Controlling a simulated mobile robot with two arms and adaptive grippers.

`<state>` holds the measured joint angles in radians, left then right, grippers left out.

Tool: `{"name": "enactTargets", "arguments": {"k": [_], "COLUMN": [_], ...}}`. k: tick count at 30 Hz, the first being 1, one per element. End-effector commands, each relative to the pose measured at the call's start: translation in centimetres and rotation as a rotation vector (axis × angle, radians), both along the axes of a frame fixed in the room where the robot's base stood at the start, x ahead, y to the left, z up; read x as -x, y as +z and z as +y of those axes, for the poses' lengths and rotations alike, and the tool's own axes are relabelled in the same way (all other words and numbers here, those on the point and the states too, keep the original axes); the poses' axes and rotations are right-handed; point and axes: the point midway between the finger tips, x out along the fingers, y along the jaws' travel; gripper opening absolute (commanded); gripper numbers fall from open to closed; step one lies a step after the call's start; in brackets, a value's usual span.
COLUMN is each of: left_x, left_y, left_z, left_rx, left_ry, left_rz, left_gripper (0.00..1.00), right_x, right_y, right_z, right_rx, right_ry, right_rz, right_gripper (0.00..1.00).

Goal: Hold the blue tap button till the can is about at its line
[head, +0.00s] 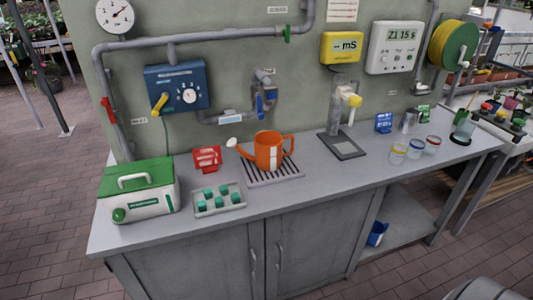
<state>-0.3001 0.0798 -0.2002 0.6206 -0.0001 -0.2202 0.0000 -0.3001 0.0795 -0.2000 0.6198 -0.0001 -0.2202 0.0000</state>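The orange watering can (265,152) stands upright on a slatted drip grate (288,178) on the grey bench. Neither of my grippers is in view.
A green-lidded box (138,200), a tray of green-topped pots (218,206) and a red sign (207,160) stand left. A blue control box (178,87) is on the wall. A dispenser stand (341,143) and several small jars stand right. The bench front is mostly clear.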

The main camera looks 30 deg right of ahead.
Motion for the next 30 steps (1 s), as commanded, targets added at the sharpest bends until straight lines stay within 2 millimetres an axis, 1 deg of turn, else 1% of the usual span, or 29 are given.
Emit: {"name": "enactTargets", "arguments": {"k": [1, 2, 3, 4, 5, 30], "left_x": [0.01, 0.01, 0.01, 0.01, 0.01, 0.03], "left_y": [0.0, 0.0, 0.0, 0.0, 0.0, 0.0], "left_z": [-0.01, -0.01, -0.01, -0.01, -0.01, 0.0], "left_rx": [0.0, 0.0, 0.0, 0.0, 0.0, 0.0], "left_ry": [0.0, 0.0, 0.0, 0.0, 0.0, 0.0], "left_rz": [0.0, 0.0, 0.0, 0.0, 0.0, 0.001], "left_gripper": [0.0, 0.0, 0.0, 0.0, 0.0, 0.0], "right_x": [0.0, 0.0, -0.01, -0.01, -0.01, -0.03], "right_y": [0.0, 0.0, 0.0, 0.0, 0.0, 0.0], "right_z": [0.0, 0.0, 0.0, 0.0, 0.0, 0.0], "right_rx": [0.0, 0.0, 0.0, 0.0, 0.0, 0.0], "right_ry": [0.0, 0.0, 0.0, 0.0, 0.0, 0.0], "right_rz": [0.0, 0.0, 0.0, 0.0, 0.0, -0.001], "right_gripper": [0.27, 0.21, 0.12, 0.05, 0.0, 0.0]}}
